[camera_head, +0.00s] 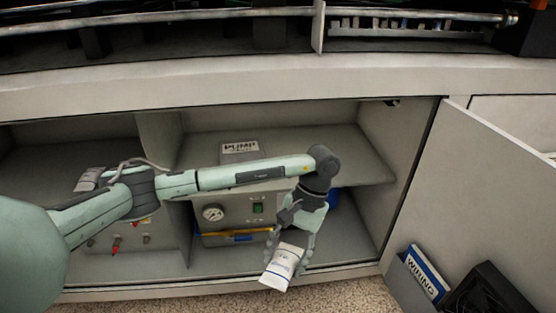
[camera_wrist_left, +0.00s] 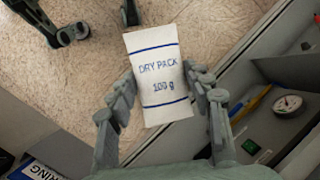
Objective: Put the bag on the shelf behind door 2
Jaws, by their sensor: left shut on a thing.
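The bag (camera_head: 283,268) is a small white packet. In the left wrist view the bag (camera_wrist_left: 158,75) reads "DRY PACK 100 g" between blue lines. My left gripper (camera_head: 288,257) is shut on it, with a finger on each side in the wrist view (camera_wrist_left: 161,88). It holds the bag tilted at the front of the open cabinet, below the level of the shelf (camera_head: 354,170). A door (camera_head: 490,165) stands open at the right; no number on it is legible. My left arm hides part of the shelf.
A box with a "PUMP" label (camera_head: 240,147) sits on the shelf. Below is a panel with a gauge (camera_head: 213,213). A "WIRING" booklet (camera_head: 426,272) sits in a pocket on the open door, beside a black item (camera_head: 488,292). The shelf's right part looks clear.

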